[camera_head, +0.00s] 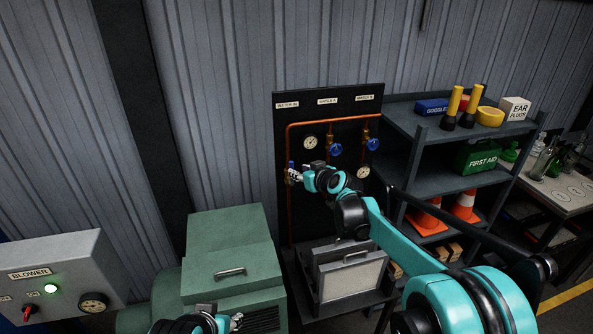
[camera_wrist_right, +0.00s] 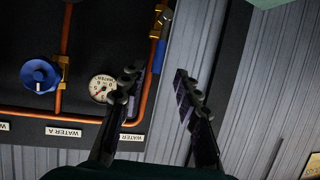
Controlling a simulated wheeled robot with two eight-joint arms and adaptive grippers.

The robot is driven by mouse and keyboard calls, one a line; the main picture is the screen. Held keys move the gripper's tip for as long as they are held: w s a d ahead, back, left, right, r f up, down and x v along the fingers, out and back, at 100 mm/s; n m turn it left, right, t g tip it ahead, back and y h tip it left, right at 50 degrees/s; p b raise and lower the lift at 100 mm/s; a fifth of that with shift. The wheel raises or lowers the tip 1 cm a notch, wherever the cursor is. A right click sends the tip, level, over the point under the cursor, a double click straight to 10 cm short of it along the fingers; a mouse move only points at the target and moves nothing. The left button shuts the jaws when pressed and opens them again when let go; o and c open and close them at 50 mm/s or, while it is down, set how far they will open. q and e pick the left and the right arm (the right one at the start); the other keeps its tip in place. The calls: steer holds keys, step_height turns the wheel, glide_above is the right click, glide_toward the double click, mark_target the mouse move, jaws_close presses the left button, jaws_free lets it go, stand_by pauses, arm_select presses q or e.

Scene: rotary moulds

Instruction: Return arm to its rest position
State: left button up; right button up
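My right arm reaches from the lower right to the pipe panel (camera_head: 350,105). The right gripper (camera_head: 291,174) is at the panel's left edge, beside a brass valve with an upright blue lever (camera_head: 291,164). In the wrist view the right gripper (camera_wrist_right: 154,72) has its fingers apart with only panel edge and wall behind the gap. The blue lever (camera_wrist_right: 157,54) shows there just past the left fingertip; I cannot tell whether they touch. My left gripper (camera_head: 237,322) is low at the bottom edge, mostly cut off, its fingers too small to read.
Two blue valve wheels (camera_head: 336,149) and gauges sit on the panel. A green machine (camera_head: 233,250) stands left of it, and a grey blower box (camera_head: 60,275) further left. A dark shelf (camera_head: 447,125) with safety gear stands right, behind my right arm. A hinged box (camera_head: 350,272) lies below.

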steer(key=shift+s+d, duration=0.1)
steer(key=s+d+f+m+g+h+b, duration=0.1)
steer(key=s+d+b, duration=0.1)
steer(key=s+d, duration=0.5)
steer(key=s+d+f+m+g+h+b, duration=0.1)
steer(key=s+d+f+b, duration=0.1)
steer(key=s, duration=1)
arm_select(q)
step_height(320, 180, down, 7)
steer(key=b, duration=0.3)
steer(key=shift+f, duration=0.15)
arm_select(e)
steer(key=s+d+f+m+g+h, duration=0.1)
steer(key=s+d+f, duration=0.2)
steer(key=s, duration=0.4)
steer(key=s+d+f+m+g+h, duration=0.1)
steer(key=s+d+f+h, duration=0.1)
steer(key=s+d+f, duration=0.2)
steer(key=s+d+f+m+h, duration=0.1)
steer(key=s+d+f+m, duration=0.1)
steer(key=s+d+f, duration=0.2)
steer(key=s+f, duration=0.3)
steer(key=s, duration=0.5)
steer(key=shift+s+f+g, duration=0.2)
steer(key=shift+f+g, duration=0.05)
steer(key=shift+g, duration=0.15)
